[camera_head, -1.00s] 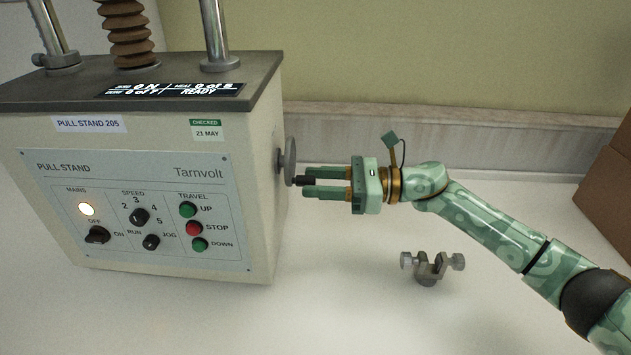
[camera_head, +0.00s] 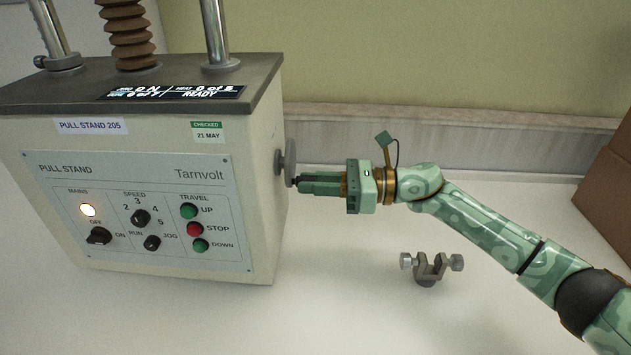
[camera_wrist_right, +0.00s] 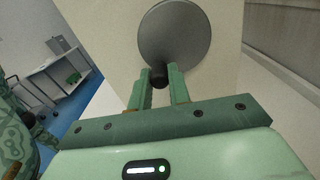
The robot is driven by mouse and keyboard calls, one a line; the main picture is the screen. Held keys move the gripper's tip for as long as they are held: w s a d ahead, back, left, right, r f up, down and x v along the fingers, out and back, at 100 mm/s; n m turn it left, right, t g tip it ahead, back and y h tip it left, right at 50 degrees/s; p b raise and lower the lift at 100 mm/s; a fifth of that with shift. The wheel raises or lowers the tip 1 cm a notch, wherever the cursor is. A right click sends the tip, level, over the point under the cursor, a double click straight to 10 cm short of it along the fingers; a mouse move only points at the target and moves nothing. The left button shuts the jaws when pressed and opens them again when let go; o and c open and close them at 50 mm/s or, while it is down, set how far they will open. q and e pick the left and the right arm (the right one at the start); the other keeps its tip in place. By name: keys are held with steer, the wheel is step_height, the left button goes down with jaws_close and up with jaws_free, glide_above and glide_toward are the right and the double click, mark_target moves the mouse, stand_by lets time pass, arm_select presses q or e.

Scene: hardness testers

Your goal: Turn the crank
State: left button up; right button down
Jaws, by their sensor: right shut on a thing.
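The crank is a grey disc (camera_head: 290,161) on the right side of the pull stand (camera_head: 150,135), with a short black handle near its rim. In the right wrist view the disc (camera_wrist_right: 175,32) faces me, and the black handle (camera_wrist_right: 158,78) sits at its lower edge between my fingertips. My right gripper (camera_head: 301,183) is shut on the handle, its fingers pointing left at the disc. The fingers hide most of the handle in the head view. The right gripper also shows in the wrist view (camera_wrist_right: 159,80). My left gripper is not in view.
A small metal clamp (camera_head: 428,266) with two knobs stands on the white table, in front of and below my right arm. A brown box (camera_head: 610,190) is at the right edge. The stand's display reads READY. The table between stand and clamp is clear.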

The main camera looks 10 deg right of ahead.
steer(key=m+p, duration=0.1)
steer(key=r+m, duration=0.1)
steer(key=m, duration=0.1)
steer(key=shift+s+r+p, duration=0.15)
steer(key=shift+s+p, duration=0.15)
steer(key=shift+p, duration=0.05)
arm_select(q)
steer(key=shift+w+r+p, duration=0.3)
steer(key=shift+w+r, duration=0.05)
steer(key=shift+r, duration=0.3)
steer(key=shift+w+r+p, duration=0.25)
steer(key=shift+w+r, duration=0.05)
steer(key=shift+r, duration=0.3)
arm_select(e)
steer(key=shift+r+m, duration=0.15)
steer(key=shift+m, duration=0.6)
steer(key=shift+r+m, duration=0.15)
steer(key=shift+m, duration=0.6)
steer(key=c, duration=1.3)
jaws_free()
steer(key=shift+f, duration=0.1)
steer(key=shift+s, duration=0.1)
steer(key=s+d, duration=0.3)
steer(key=d, duration=1.3)
